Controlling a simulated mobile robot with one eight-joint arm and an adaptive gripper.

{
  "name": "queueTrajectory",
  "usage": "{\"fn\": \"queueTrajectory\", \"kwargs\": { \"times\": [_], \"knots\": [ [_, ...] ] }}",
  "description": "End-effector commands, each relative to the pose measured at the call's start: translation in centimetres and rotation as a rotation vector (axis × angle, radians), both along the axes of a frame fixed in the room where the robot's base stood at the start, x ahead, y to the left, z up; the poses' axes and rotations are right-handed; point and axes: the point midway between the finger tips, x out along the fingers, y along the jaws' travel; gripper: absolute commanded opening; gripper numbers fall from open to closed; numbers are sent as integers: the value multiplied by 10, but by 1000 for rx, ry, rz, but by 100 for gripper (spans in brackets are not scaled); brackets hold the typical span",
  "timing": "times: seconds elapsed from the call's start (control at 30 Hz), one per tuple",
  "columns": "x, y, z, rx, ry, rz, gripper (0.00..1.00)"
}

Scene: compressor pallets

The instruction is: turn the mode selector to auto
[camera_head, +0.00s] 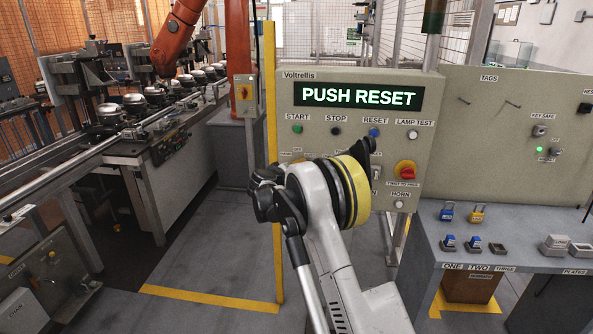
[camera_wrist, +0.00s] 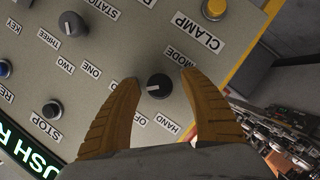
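The mode selector (camera_wrist: 158,86) is a round black knob with a small white mark on its left part. The MODE label (camera_wrist: 180,57) is on one side of it, and the HAND label (camera_wrist: 167,123) and a partly covered OFF label are on the other; I see no AUTO label. My gripper (camera_wrist: 159,78) is open, its two yellow fingers on either side of the knob with visible gaps. Whether the tips touch the panel I cannot tell. In the head view my arm hides the selector and gripper. The panel display (camera_head: 359,96) reads PUSH RESET.
A yellow button labelled CLAMP (camera_wrist: 214,8) and a black station selector (camera_wrist: 72,24) are close by on the panel. A red emergency stop (camera_head: 405,170) is right of my arm. A bench (camera_head: 470,228) with padlocks stands at right, a conveyor line (camera_head: 150,125) at left.

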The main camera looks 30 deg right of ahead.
Motion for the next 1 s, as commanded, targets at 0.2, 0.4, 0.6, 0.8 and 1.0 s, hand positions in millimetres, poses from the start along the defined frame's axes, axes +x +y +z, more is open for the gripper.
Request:
{"fn": "queueTrajectory", "kwargs": {
  "times": [0.2,0.4,0.6,0.8,1.0],
  "knots": [
    [-2,3,1,-1,0,1,52],
    [-22,28,11,0,0,3,52],
    [-50,62,23,0,0,3,52],
    [-69,84,30,0,0,1,52],
    [-74,89,33,0,0,0,52]
  ]
}}
